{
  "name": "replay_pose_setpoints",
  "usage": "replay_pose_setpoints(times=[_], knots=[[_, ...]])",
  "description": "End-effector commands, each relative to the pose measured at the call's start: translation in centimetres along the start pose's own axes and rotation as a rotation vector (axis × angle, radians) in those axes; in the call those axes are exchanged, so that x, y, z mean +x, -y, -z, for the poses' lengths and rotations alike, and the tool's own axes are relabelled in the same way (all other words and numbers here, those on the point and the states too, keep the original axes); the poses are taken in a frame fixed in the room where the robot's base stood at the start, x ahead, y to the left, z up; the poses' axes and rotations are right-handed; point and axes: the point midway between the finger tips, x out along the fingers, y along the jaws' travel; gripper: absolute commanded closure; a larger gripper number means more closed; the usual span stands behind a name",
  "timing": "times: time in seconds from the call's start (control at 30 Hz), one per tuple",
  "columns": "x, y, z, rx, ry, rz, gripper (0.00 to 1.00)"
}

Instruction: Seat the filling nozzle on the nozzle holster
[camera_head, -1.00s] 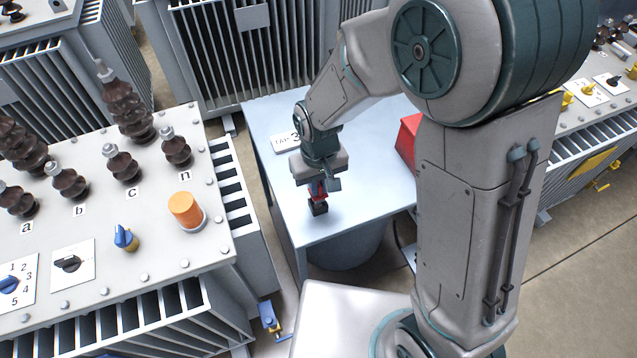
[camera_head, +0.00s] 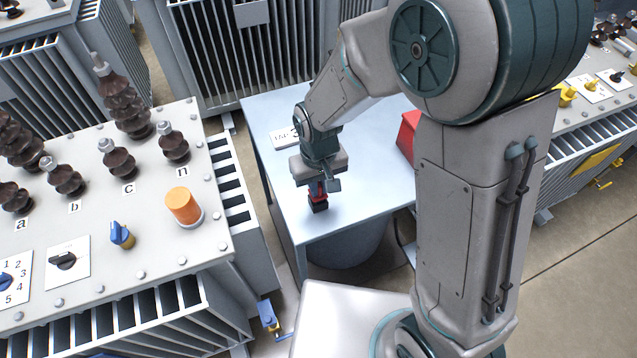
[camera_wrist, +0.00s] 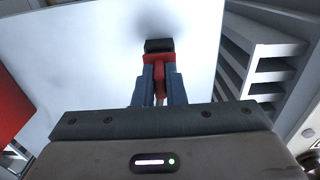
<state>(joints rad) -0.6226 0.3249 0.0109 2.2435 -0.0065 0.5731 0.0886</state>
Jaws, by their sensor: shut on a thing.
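My gripper (camera_head: 318,189) points down over the pale blue-grey table, its fingers shut on a small red piece with a black block-like end (camera_head: 319,206), which I take to be the filling nozzle. In the wrist view my two fingers (camera_wrist: 160,88) flank its red body (camera_wrist: 160,63), with the black end (camera_wrist: 158,45) beyond the fingertips. A soft shadow lies on the tabletop by the black end, so it is close to the surface; I cannot tell whether it touches. I cannot make out a nozzle holster for certain.
The table (camera_head: 262,118) carries a labelled plate (camera_head: 284,137) and a red object (camera_head: 407,137) partly hidden by my arm. A transformer with brown bushings and an orange cap (camera_head: 183,206) stands at left, close to the table. The tabletop around my gripper is mostly clear.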

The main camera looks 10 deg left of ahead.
Motion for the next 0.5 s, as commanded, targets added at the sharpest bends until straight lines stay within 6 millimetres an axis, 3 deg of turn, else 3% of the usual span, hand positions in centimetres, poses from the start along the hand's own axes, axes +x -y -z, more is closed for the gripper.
replay_pose_setpoints(times=[0.5], knots=[[1.4, 0.0, 0.0, 0.000, 0.000, 0.000, 1.00]])
